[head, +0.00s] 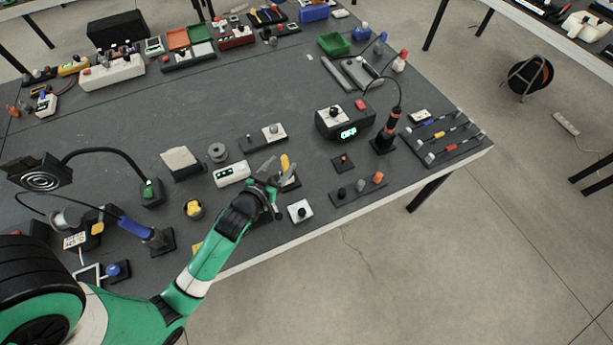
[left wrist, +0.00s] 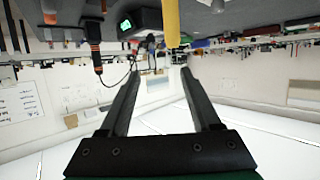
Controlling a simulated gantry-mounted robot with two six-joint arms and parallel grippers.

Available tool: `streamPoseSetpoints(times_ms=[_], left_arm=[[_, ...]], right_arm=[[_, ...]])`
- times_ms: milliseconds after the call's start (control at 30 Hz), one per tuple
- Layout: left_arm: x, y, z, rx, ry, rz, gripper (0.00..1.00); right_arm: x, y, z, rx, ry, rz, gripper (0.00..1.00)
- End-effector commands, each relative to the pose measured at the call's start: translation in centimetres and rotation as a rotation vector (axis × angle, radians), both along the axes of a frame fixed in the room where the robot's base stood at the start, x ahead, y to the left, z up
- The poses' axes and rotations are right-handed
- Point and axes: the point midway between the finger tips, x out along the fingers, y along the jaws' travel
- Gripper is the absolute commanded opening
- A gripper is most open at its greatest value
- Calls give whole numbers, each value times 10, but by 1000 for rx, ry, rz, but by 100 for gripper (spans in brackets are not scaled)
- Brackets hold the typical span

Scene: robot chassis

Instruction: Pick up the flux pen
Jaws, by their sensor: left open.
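The flux pen (head: 285,163) appears to be the slim yellow upright thing near the table's front edge, by a small dark holder (head: 291,183). In the left wrist view, a yellow shaft (left wrist: 172,24) hangs in from the top edge, just beyond my fingertips and nearer the right finger. My left gripper (head: 271,176) is right beside the pen, on its left in the head view. Its two fingers are apart and nothing shows between them in the left wrist view (left wrist: 160,76). The arm and fingers partly hide the holder. My right gripper is out of view.
A white display box (head: 231,174) stands left of the gripper, and a white block with a black knob (head: 300,211) lies right of it. A soldering iron (head: 388,130) stands upright in its stand farther right, by the black station (head: 340,122).

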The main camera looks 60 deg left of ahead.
Motion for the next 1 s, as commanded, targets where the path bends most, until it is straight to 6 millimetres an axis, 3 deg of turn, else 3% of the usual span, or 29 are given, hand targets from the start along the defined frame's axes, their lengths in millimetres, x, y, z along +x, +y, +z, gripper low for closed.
streamPoseSetpoints(times_ms=[33, 133, 367, 700, 1000], left_arm=[[-10, 2, -24, -9, 18, 15, 64], [-22, 6, -43, -19, 39, 36, 64], [-25, 11, -47, -19, 39, 50, 64], [16, 42, -69, -20, 39, 51, 64], [30, 50, -76, -19, 38, 49, 64]], right_arm=[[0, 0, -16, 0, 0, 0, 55], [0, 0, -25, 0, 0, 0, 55], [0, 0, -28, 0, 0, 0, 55], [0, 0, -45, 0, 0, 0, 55], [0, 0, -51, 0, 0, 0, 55]])
